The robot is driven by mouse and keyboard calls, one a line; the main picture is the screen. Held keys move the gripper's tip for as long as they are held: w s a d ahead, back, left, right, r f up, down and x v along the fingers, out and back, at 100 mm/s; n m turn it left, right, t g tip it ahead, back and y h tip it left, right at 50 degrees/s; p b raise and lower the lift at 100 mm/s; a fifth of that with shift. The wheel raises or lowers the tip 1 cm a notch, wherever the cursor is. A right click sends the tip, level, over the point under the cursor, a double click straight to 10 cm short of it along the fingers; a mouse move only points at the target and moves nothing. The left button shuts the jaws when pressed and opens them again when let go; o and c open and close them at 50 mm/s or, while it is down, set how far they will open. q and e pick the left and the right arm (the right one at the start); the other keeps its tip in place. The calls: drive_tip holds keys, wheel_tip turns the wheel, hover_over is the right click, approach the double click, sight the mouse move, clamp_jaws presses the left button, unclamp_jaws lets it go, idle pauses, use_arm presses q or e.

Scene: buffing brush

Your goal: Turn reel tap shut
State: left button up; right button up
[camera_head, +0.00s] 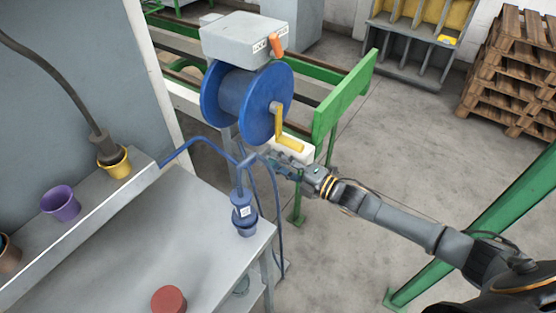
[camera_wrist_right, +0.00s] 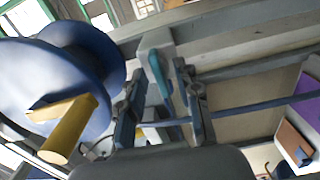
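The blue hose reel (camera_head: 245,95) with a yellow crank (camera_head: 287,138) stands at the upper middle of the head view. In the right wrist view the reel (camera_wrist_right: 50,80) and its crank (camera_wrist_right: 68,125) fill the left side. A small teal lever (camera_wrist_right: 160,76), which looks like the tap handle, shows between the fingers of my right gripper (camera_wrist_right: 161,100). The fingers stand apart, with a gap on both sides of the lever; contact is not clear. In the head view my right gripper (camera_head: 280,168) is just below the crank, and the tap is mostly hidden there. My left gripper is out of view.
A grey box (camera_head: 240,38) with an orange handle (camera_head: 277,44) sits above the reel. Blue hose (camera_head: 195,142) runs to the grey bench (camera_head: 130,245), which holds coloured cups. A green post (camera_head: 480,225) stands at the right. Open floor lies behind my right arm.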

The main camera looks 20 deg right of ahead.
drive_tip(key=shift+w+a, duration=0.1)
drive_tip(key=shift+w, duration=0.05)
clamp_jaws()
drive_tip(key=shift+m, duration=0.3)
drive_tip(key=m, duration=0.3)
drive_tip(key=shift+m, duration=0.3)
drive_tip(key=m, duration=0.4)
drive_tip(key=shift+m+p, duration=0.3)
drive_tip(key=m, duration=0.9)
drive_tip(key=shift+f, duration=0.1)
